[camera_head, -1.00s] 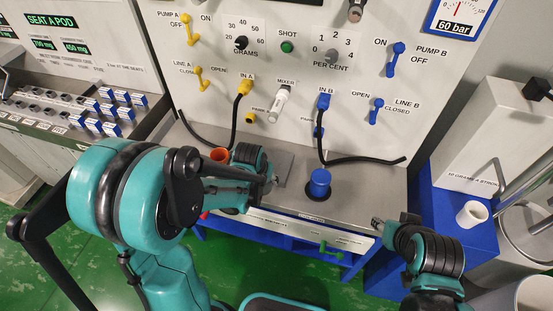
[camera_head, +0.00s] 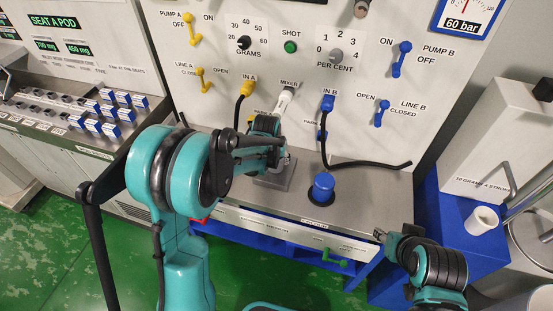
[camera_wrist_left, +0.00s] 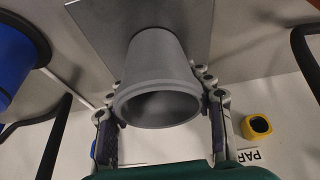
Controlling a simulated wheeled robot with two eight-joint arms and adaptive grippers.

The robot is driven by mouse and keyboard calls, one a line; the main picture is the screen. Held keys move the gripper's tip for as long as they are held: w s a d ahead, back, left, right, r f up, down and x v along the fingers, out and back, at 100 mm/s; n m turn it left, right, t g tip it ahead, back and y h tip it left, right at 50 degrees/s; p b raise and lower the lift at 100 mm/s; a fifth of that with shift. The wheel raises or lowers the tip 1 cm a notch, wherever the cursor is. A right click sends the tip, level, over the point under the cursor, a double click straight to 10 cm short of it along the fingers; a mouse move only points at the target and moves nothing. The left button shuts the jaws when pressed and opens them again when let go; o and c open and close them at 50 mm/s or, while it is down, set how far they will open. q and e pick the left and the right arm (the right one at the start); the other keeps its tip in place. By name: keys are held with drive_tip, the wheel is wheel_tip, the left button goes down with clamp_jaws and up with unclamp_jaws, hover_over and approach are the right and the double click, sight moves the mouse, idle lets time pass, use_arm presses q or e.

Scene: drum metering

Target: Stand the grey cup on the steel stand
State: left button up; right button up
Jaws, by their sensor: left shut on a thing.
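The grey cup (camera_wrist_left: 158,88) is between the two fingers of my left gripper (camera_wrist_left: 163,128) in the left wrist view, with its open mouth towards the camera. The gripper is shut on it. The steel stand (camera_wrist_left: 95,25) shows as a flat grey plate beyond the cup's base; I cannot tell whether they touch. In the head view my left gripper (camera_head: 278,150) is over the stand (camera_head: 270,182), below the mixer nozzle, and the cup is mostly hidden. My right gripper (camera_head: 386,238) is low at the right, away from these things; its jaw state is unclear.
Black hoses (camera_head: 370,165) hang from the panel. A white cup (camera_head: 481,219) stands on the blue surface (camera_head: 450,240) at the right.

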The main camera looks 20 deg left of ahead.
use_arm(q)
drive_tip(key=shift+f, duration=0.15)
drive_tip(key=o, duration=1.3)
